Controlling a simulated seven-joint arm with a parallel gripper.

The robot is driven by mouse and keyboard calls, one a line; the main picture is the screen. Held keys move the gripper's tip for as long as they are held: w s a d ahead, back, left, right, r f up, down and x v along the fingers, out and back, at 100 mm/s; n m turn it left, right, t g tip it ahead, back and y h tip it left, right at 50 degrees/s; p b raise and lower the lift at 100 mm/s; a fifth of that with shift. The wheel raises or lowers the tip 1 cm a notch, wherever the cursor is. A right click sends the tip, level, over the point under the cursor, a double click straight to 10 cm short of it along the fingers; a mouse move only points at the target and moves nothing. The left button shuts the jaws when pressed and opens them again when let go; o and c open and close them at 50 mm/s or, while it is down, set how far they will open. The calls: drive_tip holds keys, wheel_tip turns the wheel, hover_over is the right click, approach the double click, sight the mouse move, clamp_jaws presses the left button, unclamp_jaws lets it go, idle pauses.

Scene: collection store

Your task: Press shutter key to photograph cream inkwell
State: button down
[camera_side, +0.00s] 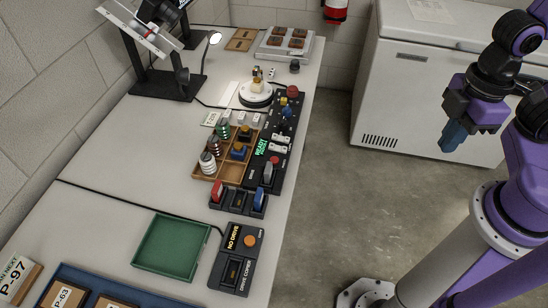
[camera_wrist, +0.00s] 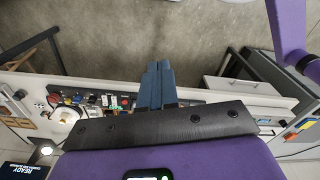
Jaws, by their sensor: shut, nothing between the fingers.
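A small cream object, likely the cream inkwell (camera_side: 257,84), stands on a round white turntable (camera_side: 255,97) at the back of the bench; the turntable also shows at the left of the wrist view (camera_wrist: 65,115). A black control panel (camera_side: 263,171) runs along the bench's right edge with a green lit display (camera_side: 261,147), pale keys, levers and a red button (camera_side: 292,91). I cannot tell which control is the shutter key. My gripper (camera_side: 452,138) has blue fingers, shut and empty, over the floor to the right of the bench and apart from the panel.
A wooden compartment tray (camera_side: 229,172) with striped and coloured pieces stands left of the panel. A green tray (camera_side: 171,245) and a drive copier (camera_side: 236,260) are nearer. A black stand (camera_side: 168,84) is at back left. A white chest freezer (camera_side: 420,85) stands behind my arm.

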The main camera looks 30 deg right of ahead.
drive_tip(key=shift+a, duration=0.1)
idle(0.7)
drive_tip(key=w+a+f+y, duration=0.2)
drive_tip(key=w+a, duration=0.4)
drive_tip(key=a, duration=0.3)
drive_tip(key=n+t+y, duration=0.2)
drive_tip(key=t, duration=0.6)
hover_over(277, 161)
wheel_tip(277, 161, down, 13)
drive_tip(key=shift+r, duration=0.15)
drive_tip(key=shift+f, duration=4.4)
drive_tip(key=shift+f, duration=0.1)
